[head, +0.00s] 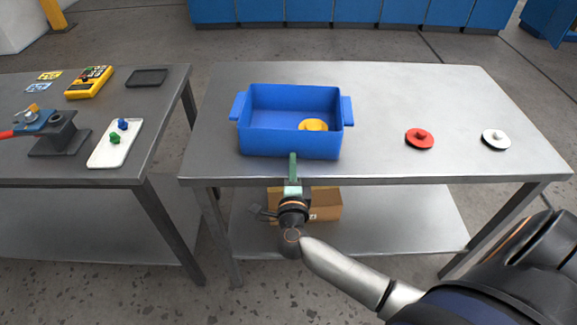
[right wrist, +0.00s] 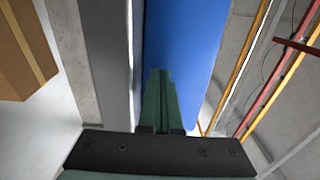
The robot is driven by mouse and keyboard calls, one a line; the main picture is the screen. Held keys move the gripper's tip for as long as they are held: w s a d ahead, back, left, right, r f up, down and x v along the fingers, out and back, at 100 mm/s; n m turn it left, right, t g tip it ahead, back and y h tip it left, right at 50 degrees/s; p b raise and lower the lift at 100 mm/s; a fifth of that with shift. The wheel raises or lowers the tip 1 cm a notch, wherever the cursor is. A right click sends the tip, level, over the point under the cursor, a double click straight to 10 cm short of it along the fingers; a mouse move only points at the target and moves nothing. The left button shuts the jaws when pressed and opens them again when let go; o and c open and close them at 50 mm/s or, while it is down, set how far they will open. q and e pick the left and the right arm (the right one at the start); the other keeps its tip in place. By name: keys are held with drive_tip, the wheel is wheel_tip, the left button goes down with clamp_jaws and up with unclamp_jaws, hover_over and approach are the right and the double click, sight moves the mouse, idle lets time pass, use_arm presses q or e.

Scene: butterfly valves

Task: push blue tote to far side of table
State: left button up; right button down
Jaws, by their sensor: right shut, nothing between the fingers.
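The blue tote (head: 290,145) stands upright on the metal table (head: 385,100), left of its middle and close to the near edge. A yellow round thing (head: 313,125) lies inside it. My right gripper (head: 292,160) is shut and empty, its green fingers pointing at the tote's near wall. In the right wrist view the shut fingers (right wrist: 160,90) reach up against the blue wall of the tote (right wrist: 185,40); whether they touch it I cannot tell. My left gripper does not show.
A red disc (head: 420,139) and a white disc (head: 496,139) lie on the table right of the tote. Behind the tote the tabletop is clear. A cardboard box (head: 325,205) sits on the lower shelf. A second table (head: 60,165) at left holds a vise and a white tray.

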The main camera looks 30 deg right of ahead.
sight(293, 150)
drive_tip(key=shift+w+d, duration=0.25)
drive_tip(key=shift+w, duration=0.2)
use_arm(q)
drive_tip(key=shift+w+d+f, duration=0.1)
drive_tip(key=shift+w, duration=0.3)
use_arm(e)
drive_tip(key=shift+w+d+r, duration=0.1)
drive_tip(key=shift+d, duration=0.05)
drive_tip(key=x, duration=0.3)
drive_tip(key=shift+w, duration=0.15)
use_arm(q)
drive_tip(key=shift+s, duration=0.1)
